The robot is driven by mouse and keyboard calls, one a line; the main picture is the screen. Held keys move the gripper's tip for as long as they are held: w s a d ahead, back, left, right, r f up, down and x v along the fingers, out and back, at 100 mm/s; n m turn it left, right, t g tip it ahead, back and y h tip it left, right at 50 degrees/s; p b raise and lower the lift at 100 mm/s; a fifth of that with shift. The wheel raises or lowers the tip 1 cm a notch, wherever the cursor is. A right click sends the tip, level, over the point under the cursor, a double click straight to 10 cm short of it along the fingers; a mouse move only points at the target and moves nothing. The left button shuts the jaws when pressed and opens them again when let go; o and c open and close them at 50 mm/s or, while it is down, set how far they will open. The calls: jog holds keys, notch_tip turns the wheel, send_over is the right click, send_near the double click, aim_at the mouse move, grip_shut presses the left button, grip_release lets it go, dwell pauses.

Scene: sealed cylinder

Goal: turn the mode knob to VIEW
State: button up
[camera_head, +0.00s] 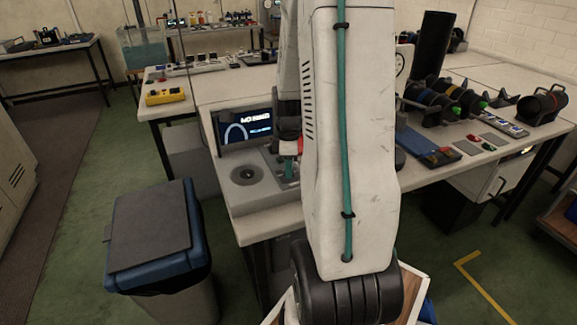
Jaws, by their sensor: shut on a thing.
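The console (262,197) stands on the front edge of the workbench, with a lit screen (246,126) that shows a white arc and white text too small to read surely. A dark round fitting (246,174) sits on the left of its top. My gripper (288,168) reaches down to the panel right of that fitting, partly hidden by my white arm. It is shut on a small control there, which I take to be the mode knob. The knob's marks and pointer are hidden, so its setting cannot be read.
A grey bin with a blue rim and dark lid (150,232) stands at the front left. A yellow box (165,97) lies on the bench behind. Black spools (432,101) and a blue tray (424,145) are to the right of my arm. Green floor is free at left.

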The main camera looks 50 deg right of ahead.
jog(key=shift+w+n, duration=0.1)
jog(key=shift+n, duration=1)
jog(key=o, duration=1)
notch_tip(320, 180, up, 8)
jog(key=shift+f, duration=0.1)
